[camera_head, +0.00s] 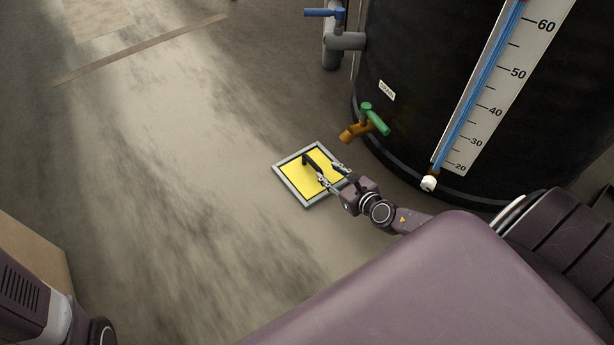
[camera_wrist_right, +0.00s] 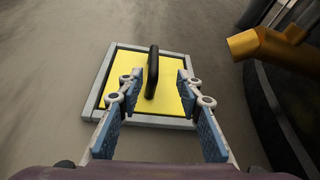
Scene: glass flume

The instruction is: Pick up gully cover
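The gully cover (camera_head: 296,181) is a yellow square plate set in a grey frame on the floor, with a black bar handle (camera_head: 313,163) standing up from it. The yellow plate (camera_wrist_right: 127,91) and the black handle (camera_wrist_right: 152,72) also show in the right wrist view. My right gripper (camera_head: 332,173) is over the cover. In the wrist view its fingers (camera_wrist_right: 165,80) are open, with the handle ahead and between them, nearer the left finger. I cannot tell whether they touch it. My left gripper is not in view; only part of my left arm shows at the lower left.
A large black tank (camera_head: 420,70) with a level scale (camera_head: 500,85) stands right of the cover. A brass tap (camera_head: 356,131) with a green handle juts from it close to the cover; its spout (camera_wrist_right: 262,44) is at the wrist view's upper right. The floor left of the cover is clear.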

